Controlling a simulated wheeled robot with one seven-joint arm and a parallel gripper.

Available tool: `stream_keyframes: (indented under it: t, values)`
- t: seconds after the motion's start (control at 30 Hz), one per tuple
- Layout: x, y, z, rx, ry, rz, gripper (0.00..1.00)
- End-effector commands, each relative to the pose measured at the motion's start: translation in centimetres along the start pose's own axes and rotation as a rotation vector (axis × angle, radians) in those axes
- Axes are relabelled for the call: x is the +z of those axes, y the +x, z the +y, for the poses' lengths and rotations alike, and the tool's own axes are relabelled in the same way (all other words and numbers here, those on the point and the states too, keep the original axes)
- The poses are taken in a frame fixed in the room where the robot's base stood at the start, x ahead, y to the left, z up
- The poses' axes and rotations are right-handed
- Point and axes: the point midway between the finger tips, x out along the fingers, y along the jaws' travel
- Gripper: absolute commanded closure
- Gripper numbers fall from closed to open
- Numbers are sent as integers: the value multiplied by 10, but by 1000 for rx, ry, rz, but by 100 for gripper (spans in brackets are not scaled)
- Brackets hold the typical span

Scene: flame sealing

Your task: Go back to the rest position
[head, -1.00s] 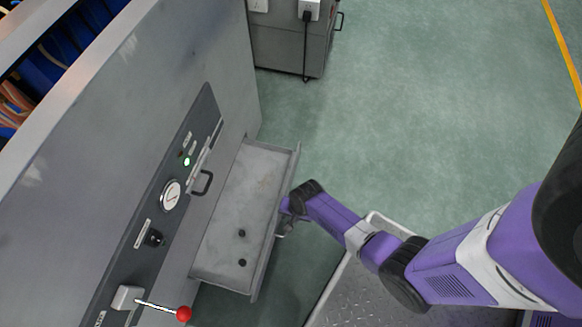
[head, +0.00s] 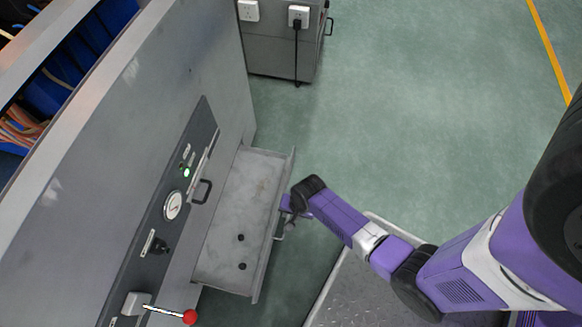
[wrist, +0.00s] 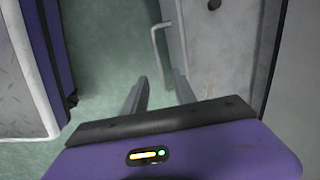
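My gripper (head: 291,220) is close to the open drawer's outer front, by its handle (head: 279,230). The grey metal drawer (head: 240,200) is pulled out of the machine and holds two small dark round pieces (head: 241,238). My purple arm reaches in from the right of the head view.
The grey machine (head: 90,150) fills the left, with a control panel, gauge (head: 173,205) and red-knobbed lever (head: 190,317). A grey cabinet (head: 275,50) with a plugged-in cable stands at the back. Open green floor (head: 430,110) lies beyond my arm.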

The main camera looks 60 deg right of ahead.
Motion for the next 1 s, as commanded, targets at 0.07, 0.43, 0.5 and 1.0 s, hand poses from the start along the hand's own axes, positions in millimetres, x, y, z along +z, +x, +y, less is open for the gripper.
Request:
stream_keyframes:
  t: [0.07, 0.43, 0.5, 1.0]
  values:
    - [0, 0, 0, 0, 0, 0, 67]
    - [0, 1, 0, 0, 0, 0, 67]
    - [0, 1, 0, -1, -11, 1, 67]
    - [-57, -91, -84, -342, -446, 456, 67]
